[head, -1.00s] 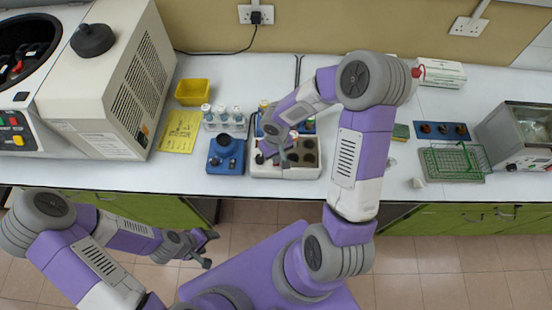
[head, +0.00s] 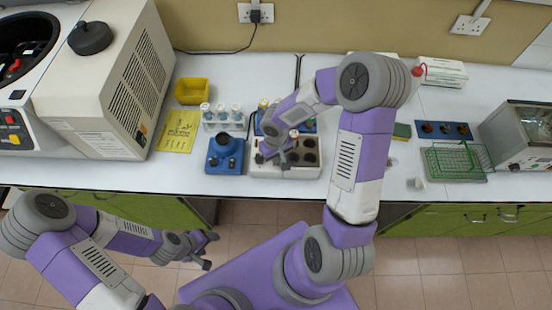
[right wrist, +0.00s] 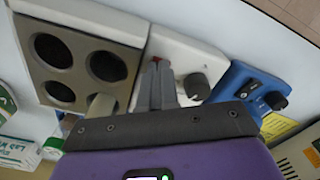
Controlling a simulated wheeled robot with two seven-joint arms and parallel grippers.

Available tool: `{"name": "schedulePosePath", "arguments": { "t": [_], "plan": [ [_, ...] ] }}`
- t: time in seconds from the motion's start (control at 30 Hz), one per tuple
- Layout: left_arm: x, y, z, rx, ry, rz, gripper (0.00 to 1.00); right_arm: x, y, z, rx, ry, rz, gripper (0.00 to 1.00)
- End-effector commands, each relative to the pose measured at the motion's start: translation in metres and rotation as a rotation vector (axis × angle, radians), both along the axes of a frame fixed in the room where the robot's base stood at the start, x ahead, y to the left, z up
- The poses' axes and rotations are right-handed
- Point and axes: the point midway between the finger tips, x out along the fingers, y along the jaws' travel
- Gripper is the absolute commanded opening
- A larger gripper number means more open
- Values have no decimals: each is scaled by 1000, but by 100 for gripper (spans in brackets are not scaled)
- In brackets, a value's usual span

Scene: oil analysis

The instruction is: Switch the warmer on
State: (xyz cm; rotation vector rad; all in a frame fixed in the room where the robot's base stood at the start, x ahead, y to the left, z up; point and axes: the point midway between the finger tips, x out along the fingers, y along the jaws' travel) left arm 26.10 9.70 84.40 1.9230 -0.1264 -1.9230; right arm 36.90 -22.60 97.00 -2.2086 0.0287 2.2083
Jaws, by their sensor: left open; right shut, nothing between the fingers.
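The warmer is a white box (head: 302,173) with several dark round wells in a grey top plate, on the bench below my right arm. In the right wrist view its wells plate (right wrist: 77,67) is at left, and its white control end (right wrist: 180,50) carries a black knob (right wrist: 197,86). My right gripper (head: 281,166) is shut and empty over the control end. In the right wrist view its fingers (right wrist: 156,85) are together, beside the knob on the wells side; I cannot tell whether they touch the panel. My left gripper (head: 207,250) is open and empty, below the bench front edge.
A blue device (head: 225,155) with dark knobs stands left of the warmer. Behind it are a rack of vials (head: 222,116) and a yellow tray (head: 192,91). A large machine (head: 105,80) fills the left. A green wire rack (head: 457,162) lies to the right.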

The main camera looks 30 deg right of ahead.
Motion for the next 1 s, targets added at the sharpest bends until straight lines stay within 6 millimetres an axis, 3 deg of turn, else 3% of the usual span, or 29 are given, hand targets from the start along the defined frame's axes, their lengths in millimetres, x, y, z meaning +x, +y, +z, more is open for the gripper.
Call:
{"name": "schedulePosePath", "arguments": {
  "t": [0.37, 1.0],
  "plan": [
    [0, 0, -4, 0, 0, 0, 64, 0, 0, -4, 0, 0, 0, 0],
    [0, 0, 32, 0, 0, 0, 64, 0, 0, 47, 0, -1, 0, 0]
  ]
}}
